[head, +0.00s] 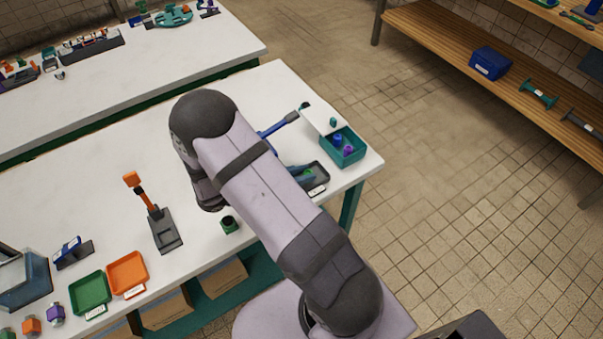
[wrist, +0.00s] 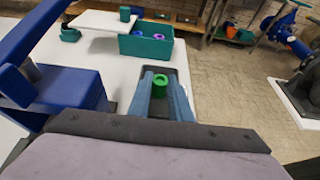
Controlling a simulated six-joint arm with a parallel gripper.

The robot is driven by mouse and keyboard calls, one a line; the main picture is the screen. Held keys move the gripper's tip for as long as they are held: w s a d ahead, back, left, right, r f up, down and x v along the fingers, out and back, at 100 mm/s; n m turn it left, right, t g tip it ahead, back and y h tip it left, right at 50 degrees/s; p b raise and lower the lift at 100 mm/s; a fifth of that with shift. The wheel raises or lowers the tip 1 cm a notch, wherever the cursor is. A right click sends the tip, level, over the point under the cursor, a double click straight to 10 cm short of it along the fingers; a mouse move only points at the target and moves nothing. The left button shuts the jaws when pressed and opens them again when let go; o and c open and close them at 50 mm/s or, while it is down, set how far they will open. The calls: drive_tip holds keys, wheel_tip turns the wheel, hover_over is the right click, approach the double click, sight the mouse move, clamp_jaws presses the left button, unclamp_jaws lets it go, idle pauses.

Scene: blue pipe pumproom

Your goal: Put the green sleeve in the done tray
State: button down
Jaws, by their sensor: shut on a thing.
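The green sleeve (wrist: 177,98) is a short bright-green ring between the two blue-grey fingers of my gripper (wrist: 170,92) in the wrist view. My gripper is shut on it. In the head view the fingers (head: 300,172) are at a small dark tray (head: 323,181) with a white label, near the table's right end; my arm hides much of the gripper. The dark tray also shows behind the sleeve in the wrist view (wrist: 155,71). I cannot tell whether the sleeve touches its floor, nor read the label to know if this is the done tray.
A teal box (head: 350,156) holding blue and purple pieces stands just beyond the dark tray, with a white lid (head: 322,119) beside it. Green (head: 90,294) and orange (head: 128,273) trays stand at front left.

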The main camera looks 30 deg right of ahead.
drive_tip(key=shift+f, duration=0.1)
drive_tip(key=c, duration=1.9)
unclamp_jaws()
drive_tip(key=b+v, duration=0.2)
drive_tip(key=v, duration=1)
drive_tip(key=s+a+m+y, duration=0.3)
drive_tip(key=s+m+y, duration=0.8)
drive_tip(key=m, duration=0.7)
drive_tip(key=shift+s+a+f+y, duration=0.2)
drive_tip(key=shift+s+a+y, duration=0.2)
drive_tip(key=shift+y, duration=0.8)
